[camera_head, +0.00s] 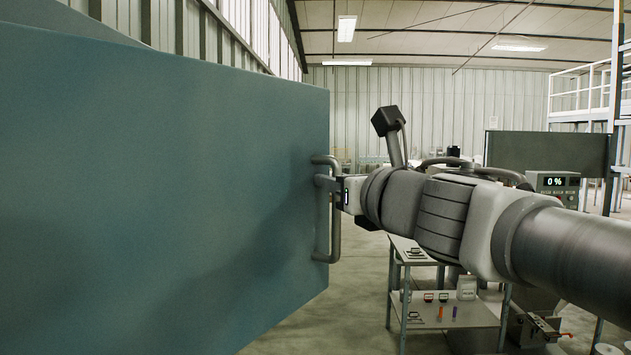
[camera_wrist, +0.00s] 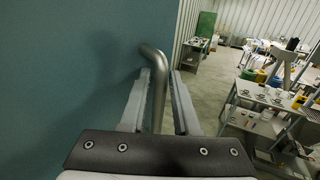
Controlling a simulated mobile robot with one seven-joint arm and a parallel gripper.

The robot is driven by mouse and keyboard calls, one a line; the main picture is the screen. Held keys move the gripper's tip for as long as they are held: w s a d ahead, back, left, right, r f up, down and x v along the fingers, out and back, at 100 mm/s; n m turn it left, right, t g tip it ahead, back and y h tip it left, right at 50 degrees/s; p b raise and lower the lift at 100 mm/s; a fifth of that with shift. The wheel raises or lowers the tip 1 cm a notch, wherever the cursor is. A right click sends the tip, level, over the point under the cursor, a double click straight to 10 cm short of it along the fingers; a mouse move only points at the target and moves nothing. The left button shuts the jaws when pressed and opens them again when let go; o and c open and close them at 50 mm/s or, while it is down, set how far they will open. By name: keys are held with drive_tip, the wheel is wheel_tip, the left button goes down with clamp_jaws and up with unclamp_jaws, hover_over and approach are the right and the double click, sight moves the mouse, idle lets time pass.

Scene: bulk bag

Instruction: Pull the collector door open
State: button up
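The collector door (camera_head: 160,190) is a large flat teal panel filling the left of the head view, and it also fills the left of the wrist view (camera_wrist: 60,80). It stands out into the room, with open floor visible past its free edge. A grey, bar-shaped handle (camera_head: 334,235) is fixed near that edge. My gripper (camera_head: 328,183) reaches it from the right. In the wrist view, the handle (camera_wrist: 158,88) passes between the two fingers of my gripper (camera_wrist: 160,95), which close in on either side of it. The collector's opening is not in view.
A grey shelf table (camera_head: 450,312) with small items stands beyond my arm. A control box (camera_head: 555,185) reading 0 % is at the right, near a dark panel (camera_head: 550,152). Bare concrete floor (camera_head: 362,290) lies right of the door.

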drive_tip(key=p+v, duration=0.6)
drive_tip(key=v, duration=1.1)
drive_tip(key=shift+s, duration=0.25)
drive_tip(key=shift+w+d, duration=0.1)
